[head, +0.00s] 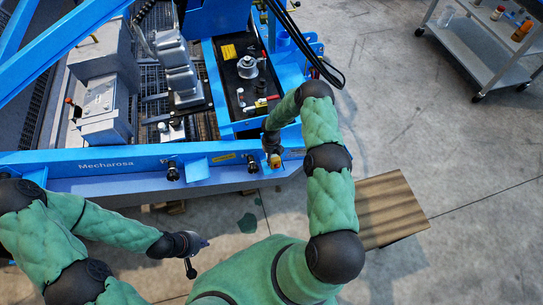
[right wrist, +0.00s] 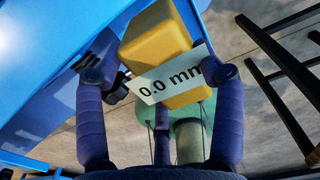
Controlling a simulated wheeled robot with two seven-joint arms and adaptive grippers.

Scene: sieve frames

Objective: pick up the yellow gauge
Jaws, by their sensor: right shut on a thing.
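The yellow gauge (right wrist: 158,42) is a yellow block with a white label reading "0.0 mm" in the right wrist view. My right gripper (right wrist: 158,80) has its purple fingers on both sides of it and is shut on it. In the head view the gauge (head: 275,161) shows small and yellow-orange at the front edge of the blue machine frame, below my right gripper (head: 272,150). My left gripper (head: 197,256) is empty over the floor at the lower left; its fingers look spread apart.
The blue machine frame (head: 120,165) marked "Mecharosa" fills the left and middle, with grey units and a black panel behind its front beam. A wooden board (head: 392,208) lies right of my right arm. A grey cart (head: 480,50) with bottles stands at the upper right. Open floor lies between.

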